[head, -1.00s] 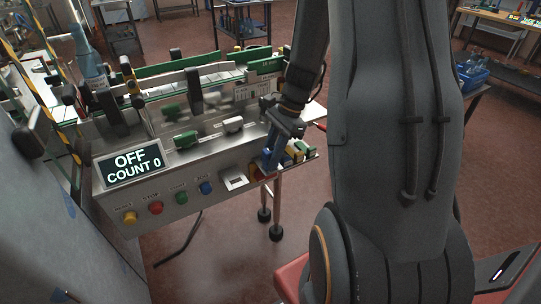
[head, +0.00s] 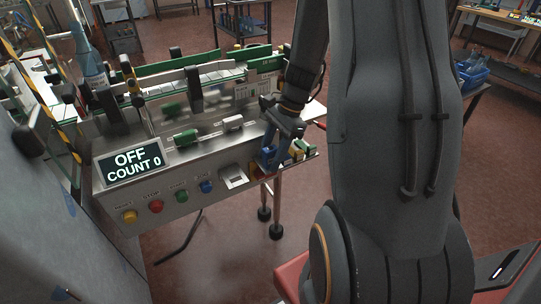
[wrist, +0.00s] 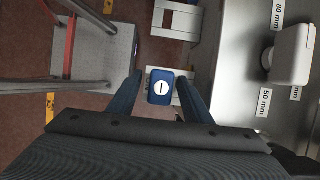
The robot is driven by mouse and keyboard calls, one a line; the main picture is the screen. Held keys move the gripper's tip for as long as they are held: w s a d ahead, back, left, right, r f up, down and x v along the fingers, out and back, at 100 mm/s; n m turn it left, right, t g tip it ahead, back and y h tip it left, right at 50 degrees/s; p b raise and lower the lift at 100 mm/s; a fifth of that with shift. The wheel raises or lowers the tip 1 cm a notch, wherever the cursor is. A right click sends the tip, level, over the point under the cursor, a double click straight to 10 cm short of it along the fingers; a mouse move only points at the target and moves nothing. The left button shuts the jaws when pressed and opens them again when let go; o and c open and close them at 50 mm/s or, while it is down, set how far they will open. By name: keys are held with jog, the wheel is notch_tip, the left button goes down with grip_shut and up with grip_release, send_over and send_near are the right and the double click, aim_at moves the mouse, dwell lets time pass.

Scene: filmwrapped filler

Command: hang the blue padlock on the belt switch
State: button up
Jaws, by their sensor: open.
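The blue padlock (wrist: 161,87) shows in the wrist view as a blue body with a round white keyhole disc. It lies between the two blue fingers of my gripper (wrist: 160,80), with a narrow gap on each side. My gripper is open. In the head view my gripper (head: 269,156) is low at the right front end of the filler machine, and I cannot pick out the padlock there. A small red part (head: 257,171), possibly the belt switch, shows just below the fingers. A red part on a pale plate (wrist: 168,21) shows ahead in the wrist view.
Yellow and green pieces (head: 298,151) sit close to the right of my gripper. The machine front (head: 180,200) carries several coloured buttons and a display (head: 133,163) reading OFF, COUNT 0. A white block (wrist: 291,53) stands at the right in the wrist view.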

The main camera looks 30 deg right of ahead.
jog(key=shift+r, duration=0.1)
jog(key=b+v, duration=0.1)
jog(key=v, duration=0.5)
jog(key=shift+d+r, duration=0.4)
jog(key=shift+r, duration=0.3)
